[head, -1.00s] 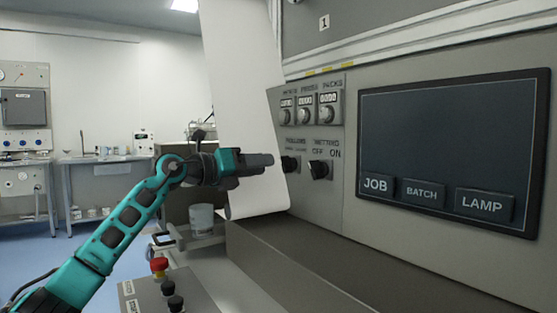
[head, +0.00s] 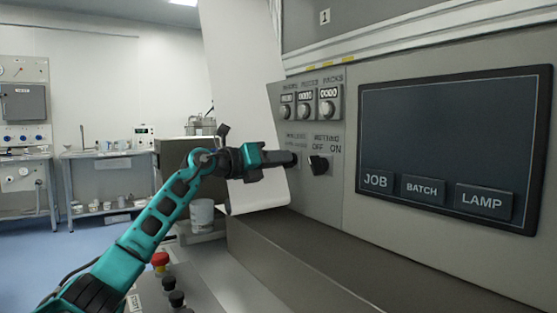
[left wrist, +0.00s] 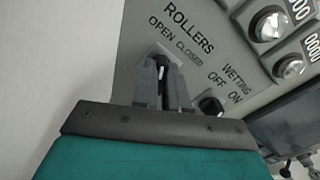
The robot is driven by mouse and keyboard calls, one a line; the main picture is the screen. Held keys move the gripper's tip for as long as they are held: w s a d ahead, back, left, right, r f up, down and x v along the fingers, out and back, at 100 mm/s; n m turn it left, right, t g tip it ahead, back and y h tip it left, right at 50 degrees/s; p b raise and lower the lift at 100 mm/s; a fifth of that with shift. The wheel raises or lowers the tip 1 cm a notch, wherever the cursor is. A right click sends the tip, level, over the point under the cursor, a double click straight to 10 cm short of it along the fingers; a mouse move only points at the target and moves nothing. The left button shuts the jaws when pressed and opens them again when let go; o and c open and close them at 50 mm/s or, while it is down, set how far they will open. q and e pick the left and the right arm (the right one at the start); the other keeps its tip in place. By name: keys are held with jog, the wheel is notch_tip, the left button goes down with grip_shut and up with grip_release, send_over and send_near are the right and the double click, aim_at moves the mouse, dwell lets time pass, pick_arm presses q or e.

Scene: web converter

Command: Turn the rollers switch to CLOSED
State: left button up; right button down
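The rollers switch (left wrist: 163,62) is a dark knob with a pale mark, under the label ROLLERS with OPEN on the left and CLOSED on the right. My left gripper (left wrist: 162,72) points at it in the left wrist view, one finger on each side with a narrow gap between them. I cannot tell if the fingers touch the knob. In the head view my left gripper (head: 292,159) reaches the panel and hides the rollers knob. The knob's exact angle is partly hidden by the fingers. My right gripper is not in view.
The black wetting switch (head: 319,165) sits just right of the rollers switch. Several counter dials (head: 306,108) are above. A dark screen (head: 455,145) is at the right. A white web sheet (head: 245,100) hangs left of the panel. A red button (head: 160,259) is below.

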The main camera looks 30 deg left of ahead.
pick_arm(q)
grip_shut()
jog(key=shift+m, duration=0.4)
jog(key=shift+s+d+m+p, duration=0.1)
jog(key=shift+m+p, duration=0.35)
jog(key=shift+m, duration=2.35)
jog(key=shift+d+m+p, duration=0.1)
jog(key=shift+m+p, duration=0.3)
jog(key=shift+m, duration=2.4)
jog(key=o, duration=0.5)
grip_release()
